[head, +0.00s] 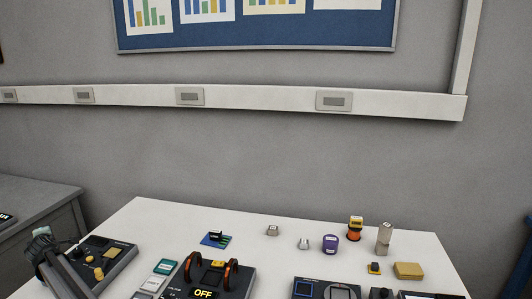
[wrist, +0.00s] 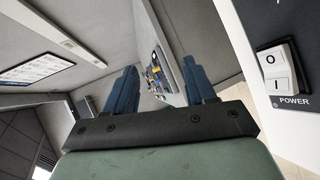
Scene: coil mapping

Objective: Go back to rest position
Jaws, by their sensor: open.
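My gripper (wrist: 160,84) shows in the wrist view with its two blue fingers apart and nothing between them. The wrist view is tilted, with the white table and its small objects far off between the fingers. A white rocker switch (wrist: 277,68) marked POWER sits on a panel at the right of that view, beside the gripper and apart from it. In the head view, a dark device with two upright orange-and-black coils (head: 210,275) stands at the front of the table (head: 140,222); its display reads OFF.
A purple cylinder (head: 330,244), an orange-and-black spool (head: 355,230), a grey block (head: 384,238) and a tan block (head: 408,270) stand at the right. Dark devices line the front edge.

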